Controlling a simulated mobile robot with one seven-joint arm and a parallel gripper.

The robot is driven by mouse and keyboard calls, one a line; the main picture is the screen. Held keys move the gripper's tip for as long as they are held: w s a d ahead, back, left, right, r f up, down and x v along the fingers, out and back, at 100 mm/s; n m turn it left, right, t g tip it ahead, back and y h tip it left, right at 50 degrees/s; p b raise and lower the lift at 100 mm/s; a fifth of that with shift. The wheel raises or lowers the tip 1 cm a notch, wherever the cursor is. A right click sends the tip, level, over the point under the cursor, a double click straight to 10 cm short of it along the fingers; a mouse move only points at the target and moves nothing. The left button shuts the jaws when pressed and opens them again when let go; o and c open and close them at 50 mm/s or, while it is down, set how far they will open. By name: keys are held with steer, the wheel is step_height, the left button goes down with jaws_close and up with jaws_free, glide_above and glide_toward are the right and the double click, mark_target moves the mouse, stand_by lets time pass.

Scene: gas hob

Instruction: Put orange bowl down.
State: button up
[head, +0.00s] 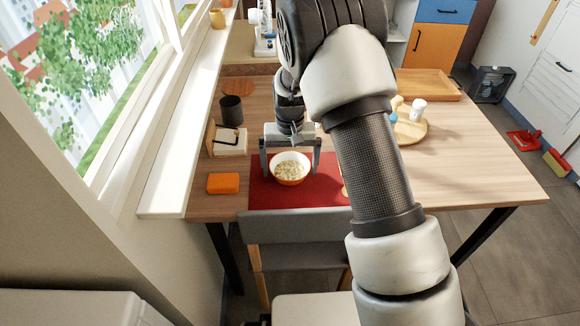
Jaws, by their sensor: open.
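The orange bowl (289,181) sits on a red placemat (325,193) near the front edge of the wooden table. It looks upright and holds pale, grain-like food. My gripper (290,162) is above and around the bowl, with one finger to its left and one to its right. The fingers are spread wide and look apart from the bowl's rim. My arm hides part of the placemat and the table to the right.
An orange block (223,183) lies left of the placemat. A napkin holder (228,141) and a dark cup (231,110) stand behind it. A round tray (409,130) with shakers is at right. A grey chair (300,235) stands at the table's front. The table's right side is clear.

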step_height(320, 180, up, 12)
steer(key=p, duration=0.2)
step_height(320, 180, up, 8)
steer(key=t, duration=0.1)
glide_above(290, 178)
steer(key=s+d, duration=0.3)
steer(key=s, duration=0.1)
steer(key=s+d+r+t, duration=0.3)
steer(key=s+d+r, duration=0.2)
steer(key=s+r, duration=0.7)
steer(key=s+d+t, duration=0.1)
steer(key=s+d, duration=0.2)
steer(key=s, duration=0.8)
steer(key=shift+s+f+t, duration=0.2)
steer(key=shift+f+t, duration=0.1)
steer(key=shift+f, duration=0.15)
